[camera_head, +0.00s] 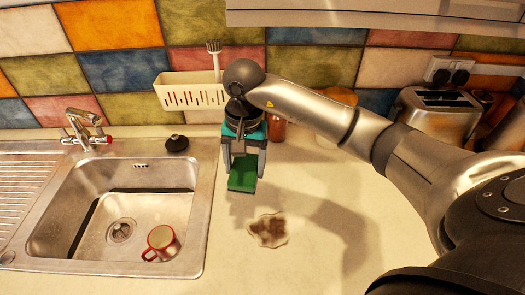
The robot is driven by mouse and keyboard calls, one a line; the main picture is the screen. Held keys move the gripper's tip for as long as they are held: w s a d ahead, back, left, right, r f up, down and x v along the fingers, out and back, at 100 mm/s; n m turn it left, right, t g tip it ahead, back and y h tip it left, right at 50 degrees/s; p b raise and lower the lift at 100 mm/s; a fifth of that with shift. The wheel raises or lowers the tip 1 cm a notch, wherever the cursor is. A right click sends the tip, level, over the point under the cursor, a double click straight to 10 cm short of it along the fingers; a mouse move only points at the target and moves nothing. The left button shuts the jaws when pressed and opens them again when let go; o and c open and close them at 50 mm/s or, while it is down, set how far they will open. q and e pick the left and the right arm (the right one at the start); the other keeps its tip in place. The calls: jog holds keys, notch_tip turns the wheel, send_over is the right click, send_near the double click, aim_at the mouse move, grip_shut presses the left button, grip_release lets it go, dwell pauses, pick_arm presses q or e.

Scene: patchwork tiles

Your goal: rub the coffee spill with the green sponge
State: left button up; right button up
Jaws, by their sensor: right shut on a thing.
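The green sponge (243,175) is between the fingers of my right gripper (242,168), which is shut on it. The sponge appears to be held above the counter, to the right of the sink. The coffee spill (268,230) is a brown patch with a pale rim on the counter, in front of the sponge and a little to its right. The sponge and the spill look apart. My left gripper is not in view.
A metal sink (65,215) at left holds a red-rimmed mug (161,243). A black plug (176,143) sits on its back edge by the tap (86,130). A white caddy (190,91) with a brush (215,60) hangs behind. A toaster (440,115) stands back right.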

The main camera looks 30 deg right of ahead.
jog(key=m+p, duration=0.1)
jog(key=s+d+f+m+p, duration=0.1)
jog(key=d+m+g+p, duration=0.1)
jog(key=shift+s+d+f+y, duration=0.25)
jog(key=shift+y, duration=0.15)
pick_arm(q)
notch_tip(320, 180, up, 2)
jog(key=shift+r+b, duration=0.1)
jog(key=shift+b, duration=1.05)
pick_arm(e)
jog(key=shift+m, duration=0.4)
jog(key=f, duration=0.6)
jog(key=shift+s+d, duration=0.2)
jog(key=shift+d, duration=0.15)
jog(key=shift+r, duration=0.1)
